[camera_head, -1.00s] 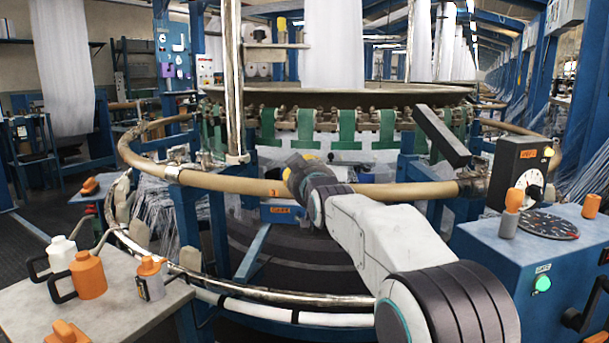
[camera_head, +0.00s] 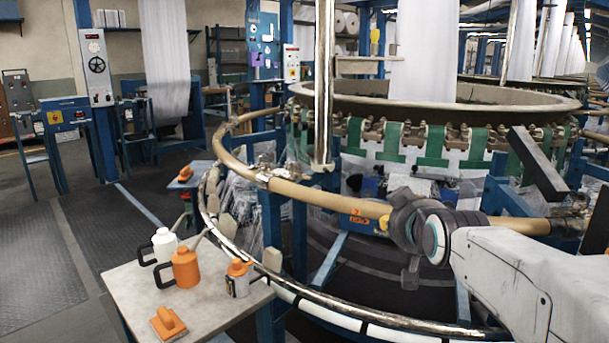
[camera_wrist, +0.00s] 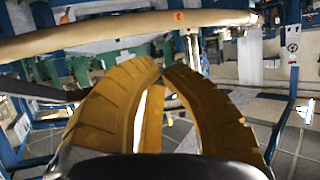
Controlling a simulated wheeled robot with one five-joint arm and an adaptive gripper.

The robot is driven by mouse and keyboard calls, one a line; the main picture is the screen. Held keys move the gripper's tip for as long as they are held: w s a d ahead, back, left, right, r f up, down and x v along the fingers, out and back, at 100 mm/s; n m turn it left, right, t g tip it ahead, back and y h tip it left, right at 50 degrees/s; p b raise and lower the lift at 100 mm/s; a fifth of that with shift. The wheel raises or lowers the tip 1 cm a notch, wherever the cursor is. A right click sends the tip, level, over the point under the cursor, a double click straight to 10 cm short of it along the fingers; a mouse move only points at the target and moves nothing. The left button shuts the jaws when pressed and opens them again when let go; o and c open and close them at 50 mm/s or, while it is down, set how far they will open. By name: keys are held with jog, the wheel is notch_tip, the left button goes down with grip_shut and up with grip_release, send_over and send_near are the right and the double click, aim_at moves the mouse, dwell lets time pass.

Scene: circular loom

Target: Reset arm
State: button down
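My arm comes in from the right of the head view. Its dark wrist end (camera_head: 410,225) is in front of the tan ring rail (camera_head: 310,192) of the circular loom, and the fingers cannot be made out there. In the wrist view the yellow ribbed fingers of my gripper (camera_wrist: 163,72) curve in until their tips almost meet. Nothing is seen held between them. The tan rail also crosses the top of the wrist view (camera_wrist: 120,32), beyond the fingertips; whether anything touches it cannot be told.
A grey table (camera_head: 130,290) at lower left bears a white bottle (camera_head: 165,246), an orange bottle (camera_head: 186,268), a smaller orange-topped container (camera_head: 238,280) and an orange-handled block (camera_head: 168,323). A vertical metal post (camera_head: 324,80) stands at the loom. Dark floor (camera_head: 50,250) is open at left.

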jog(key=s+r+g+p, duration=0.1)
jog(key=s+g+p, duration=0.2)
jog(key=s+p, duration=0.4)
jog(key=s+r+g+p, duration=0.1)
jog(key=s+g+p, duration=0.2)
jog(key=s+p, duration=0.4)
jog(key=s+a+r+g+p, duration=0.1)
jog(key=s+g+p, duration=0.3)
jog(key=s, duration=1.3)
jog(key=shift+r+m+p, duration=0.3)
jog(key=shift+r+p, duration=0.05)
jog(key=shift+p, duration=1.3)
